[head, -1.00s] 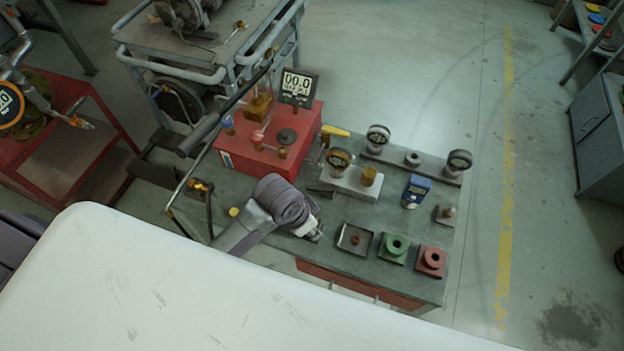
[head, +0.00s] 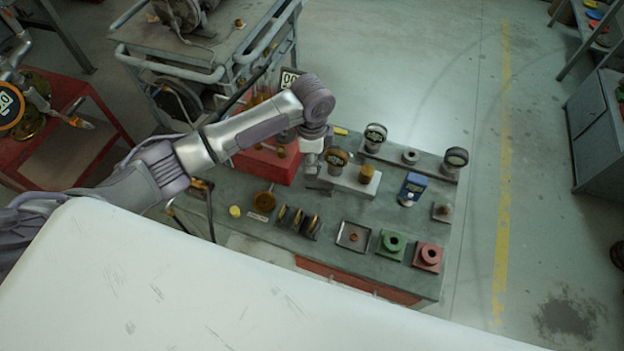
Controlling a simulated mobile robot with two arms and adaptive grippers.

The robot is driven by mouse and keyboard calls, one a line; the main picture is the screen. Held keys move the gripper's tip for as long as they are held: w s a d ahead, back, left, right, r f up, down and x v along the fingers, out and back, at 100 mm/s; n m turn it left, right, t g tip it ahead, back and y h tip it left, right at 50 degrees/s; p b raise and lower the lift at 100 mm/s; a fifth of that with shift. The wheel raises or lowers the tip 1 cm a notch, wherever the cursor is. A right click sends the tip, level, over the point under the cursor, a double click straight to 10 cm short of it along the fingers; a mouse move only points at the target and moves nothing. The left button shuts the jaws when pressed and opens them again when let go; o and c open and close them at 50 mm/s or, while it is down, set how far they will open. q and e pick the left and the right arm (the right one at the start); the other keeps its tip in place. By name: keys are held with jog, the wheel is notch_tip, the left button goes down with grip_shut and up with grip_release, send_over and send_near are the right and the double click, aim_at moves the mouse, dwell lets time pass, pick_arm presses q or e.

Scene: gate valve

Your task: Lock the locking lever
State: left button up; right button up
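A yellow lever-like handle (head: 341,131) shows at the back of the green workbench, just right of my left arm's wrist. I take it for the locking lever, but I cannot be sure. Part of it is hidden behind my wrist, so its position cannot be read. My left gripper (head: 311,168) points down beside the red box (head: 262,166) and the left end of the white gauge block (head: 345,182). Its fingers are too small and dark to tell if they are open. My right gripper is not in view.
Gauges (head: 375,136) on a grey bar stand behind and right. A blue meter (head: 411,189), a square tray (head: 353,237), a green block (head: 391,245) and a red block (head: 427,256) sit on the workbench (head: 300,262).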

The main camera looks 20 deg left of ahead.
aim_at(312, 184)
pick_arm(q)
notch_tip(312, 184, down, 11)
jog(key=shift+r+p, duration=0.1)
jog(key=shift+p, duration=0.45)
grip_shut()
